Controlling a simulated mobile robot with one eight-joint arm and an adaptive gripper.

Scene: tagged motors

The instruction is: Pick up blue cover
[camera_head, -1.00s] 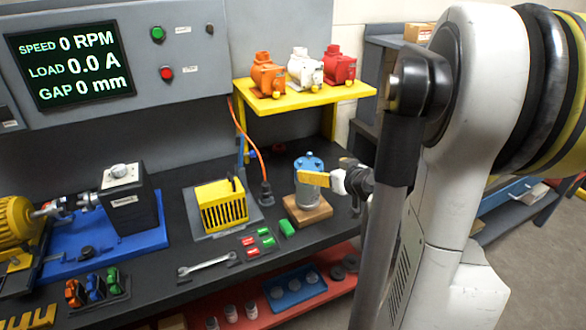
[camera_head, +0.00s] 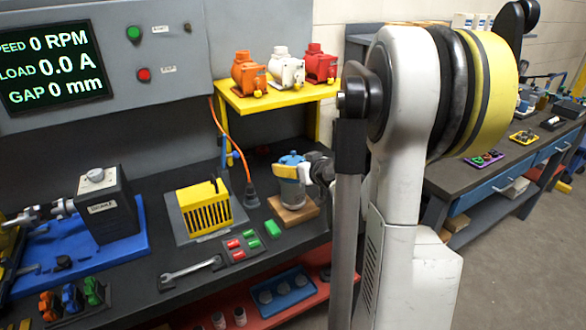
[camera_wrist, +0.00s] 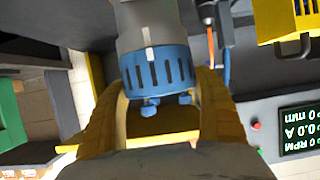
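The blue cover (camera_head: 291,159) caps a grey motor body (camera_head: 291,192) that stands upright on a wooden block (camera_head: 292,214) on the dark bench. The wrist view shows the slotted blue cover (camera_wrist: 158,70) against the grey body (camera_wrist: 147,25), with blue knobs on its end. My gripper (camera_wrist: 160,95) has its yellow fingers on either side of the cover, close to its edges; whether they press on it I cannot tell. In the head view my gripper (camera_head: 286,171) reaches in from the right, one yellow finger across the front of the cover. The far finger is hidden there.
A yellow slotted box (camera_head: 205,207) stands left of the motor. Red and green blocks (camera_head: 250,241) and a wrench (camera_head: 190,268) lie in front. A yellow shelf (camera_head: 275,99) with orange, white and red motors rises behind. An orange cable (camera_head: 232,143) hangs between.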

